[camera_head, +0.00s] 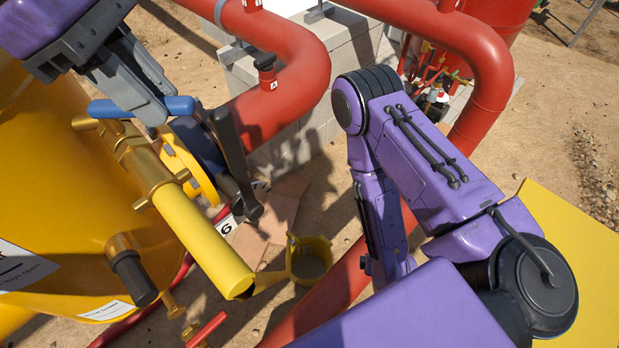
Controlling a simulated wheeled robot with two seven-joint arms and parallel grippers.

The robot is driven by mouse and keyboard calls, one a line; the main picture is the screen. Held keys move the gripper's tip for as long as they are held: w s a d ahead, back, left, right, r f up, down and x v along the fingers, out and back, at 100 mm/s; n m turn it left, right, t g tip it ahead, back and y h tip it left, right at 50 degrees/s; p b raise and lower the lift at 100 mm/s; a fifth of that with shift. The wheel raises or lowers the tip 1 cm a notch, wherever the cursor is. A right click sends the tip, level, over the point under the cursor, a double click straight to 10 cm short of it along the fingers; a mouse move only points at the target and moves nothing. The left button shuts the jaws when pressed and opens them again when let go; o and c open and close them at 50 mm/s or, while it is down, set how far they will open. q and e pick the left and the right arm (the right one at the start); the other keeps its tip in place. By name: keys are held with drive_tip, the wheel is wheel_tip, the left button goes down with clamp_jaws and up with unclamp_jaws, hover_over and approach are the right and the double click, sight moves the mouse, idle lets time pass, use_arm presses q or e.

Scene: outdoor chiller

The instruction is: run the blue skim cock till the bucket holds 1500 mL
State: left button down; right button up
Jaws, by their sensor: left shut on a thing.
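The blue cock handle (181,105) shows at upper left above a brass valve body (138,160). My left gripper (150,108) comes down from the top left and is shut on the handle. The handle lies at an angle to the yellow spout pipe (205,240), which slopes down to the right. The yellow bucket (311,240) stands upright on the ground beyond the spout mouth. The bucket's level marks cannot be read. My right arm is at right; its gripper is hidden.
A large yellow tank (60,190) fills the left side. Red pipes (290,70) and a grey block wall (300,145) stand behind. A black lever (232,150) is right of my left gripper. A red-handled small valve (206,330) sits low. Bare ground lies around the bucket.

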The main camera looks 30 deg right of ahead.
use_arm(q)
drive_tip(key=shift+s+a+f+m+g, duration=0.2)
drive_tip(key=shift+s+m+g, duration=0.15)
drive_tip(key=shift+m, duration=0.45)
drive_tip(key=shift+f, duration=0.1)
idle(7.1)
